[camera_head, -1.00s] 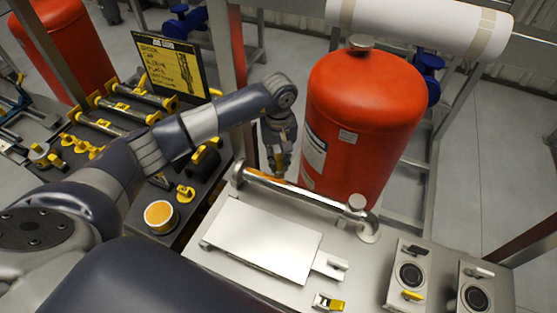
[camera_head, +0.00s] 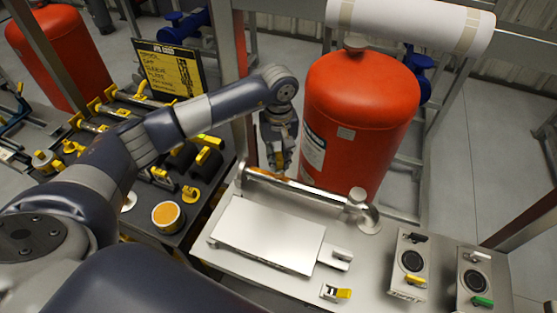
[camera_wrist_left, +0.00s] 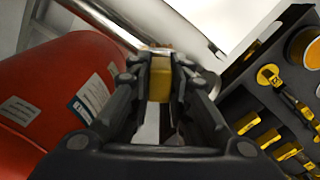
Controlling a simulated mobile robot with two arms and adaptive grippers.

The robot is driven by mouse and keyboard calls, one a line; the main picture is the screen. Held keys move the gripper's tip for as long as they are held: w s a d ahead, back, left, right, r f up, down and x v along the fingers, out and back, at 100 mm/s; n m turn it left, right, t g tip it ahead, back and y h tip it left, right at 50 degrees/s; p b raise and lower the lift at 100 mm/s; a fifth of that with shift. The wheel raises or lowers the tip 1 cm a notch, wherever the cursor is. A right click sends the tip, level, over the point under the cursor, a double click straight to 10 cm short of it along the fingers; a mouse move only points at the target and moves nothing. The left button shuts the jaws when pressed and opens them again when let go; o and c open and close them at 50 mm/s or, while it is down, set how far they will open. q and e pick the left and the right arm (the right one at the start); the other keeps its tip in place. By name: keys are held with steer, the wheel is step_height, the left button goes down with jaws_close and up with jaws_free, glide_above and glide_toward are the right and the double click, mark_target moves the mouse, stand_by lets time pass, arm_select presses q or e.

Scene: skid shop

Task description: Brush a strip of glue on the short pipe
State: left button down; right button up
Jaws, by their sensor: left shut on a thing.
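The pipe (camera_head: 300,190), shiny metal with an elbow at its right end, lies along the back edge of the workbench; it also shows at the top of the left wrist view (camera_wrist_left: 98,16). My left gripper (camera_head: 277,165) points down just behind the pipe. In the left wrist view the gripper (camera_wrist_left: 160,68) is shut on a brush (camera_wrist_left: 159,76) with a yellow part and a brownish tip. The tip appears close to the pipe; I cannot tell if it touches. An orange-topped round pot (camera_head: 167,215), perhaps the glue, sits on the dark tool board. My right gripper is out of view.
A large red tank (camera_head: 362,120) stands close behind the pipe. A flat metal plate (camera_head: 267,235) lies on the bench in front. Two dial boxes (camera_head: 411,265) (camera_head: 474,280) stand at the right. Several yellow-handled tools lie on the dark board (camera_head: 200,180).

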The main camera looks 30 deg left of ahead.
arm_select(q)
step_height(320, 180, up, 2)
steer(key=shift+s+p, duration=0.1)
steer(key=shift+p, duration=0.2)
steer(key=shift+r, duration=0.45)
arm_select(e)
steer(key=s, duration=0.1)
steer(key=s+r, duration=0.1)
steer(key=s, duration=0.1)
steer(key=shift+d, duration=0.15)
